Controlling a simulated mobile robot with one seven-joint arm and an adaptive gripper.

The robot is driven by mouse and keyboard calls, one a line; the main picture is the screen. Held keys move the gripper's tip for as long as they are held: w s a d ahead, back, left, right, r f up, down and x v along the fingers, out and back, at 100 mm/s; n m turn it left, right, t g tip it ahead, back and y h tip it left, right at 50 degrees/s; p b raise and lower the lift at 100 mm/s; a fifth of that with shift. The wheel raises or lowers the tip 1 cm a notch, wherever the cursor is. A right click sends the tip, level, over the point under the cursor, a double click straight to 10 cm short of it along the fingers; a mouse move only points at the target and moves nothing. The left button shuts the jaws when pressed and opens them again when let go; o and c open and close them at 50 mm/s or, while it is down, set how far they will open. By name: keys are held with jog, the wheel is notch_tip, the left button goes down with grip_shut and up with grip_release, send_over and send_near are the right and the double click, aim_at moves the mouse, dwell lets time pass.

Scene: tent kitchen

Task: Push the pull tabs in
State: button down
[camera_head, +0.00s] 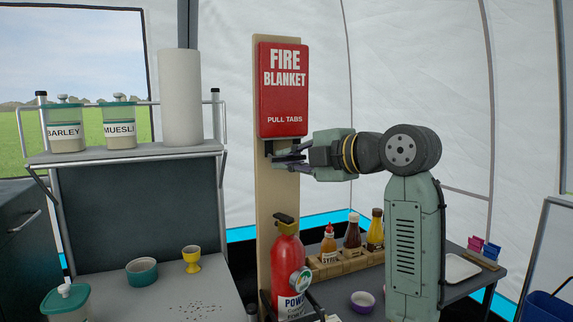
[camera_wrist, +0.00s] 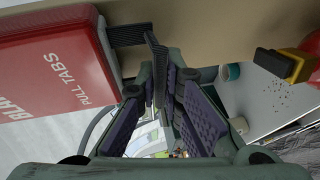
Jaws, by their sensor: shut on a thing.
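The red fire blanket box (camera_head: 283,92) is fixed high on a wooden post, with "PULL TABS" printed near its lower edge. It fills the left of the wrist view (camera_wrist: 55,65), turned sideways. Two dark pull tabs hang under it: one (camera_wrist: 129,34) is clear of my fingers, and the other (camera_wrist: 154,62) reaches down between my fingertips. In the head view the tabs (camera_head: 268,147) are small and partly hidden by my gripper (camera_head: 280,160). My gripper comes in from the right just below the box, with its fingers closed around the second tab.
The wooden post (camera_head: 264,210) stands behind the tabs. A red fire extinguisher (camera_head: 287,268) stands below my gripper. A shelf (camera_head: 125,153) with jars and a paper roll is at the left. Sauce bottles (camera_head: 353,232) stand on the table at right.

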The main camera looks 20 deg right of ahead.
jog(key=shift+r, duration=0.4)
jog(key=c, duration=1.7)
grip_release()
jog(key=shift+f, duration=0.15)
jog(key=shift+s+d, duration=0.1)
jog(key=v, duration=1.1)
jog(key=shift+s, duration=0.35)
jog(key=shift+s+d, duration=0.1)
jog(key=shift+d, duration=0.05)
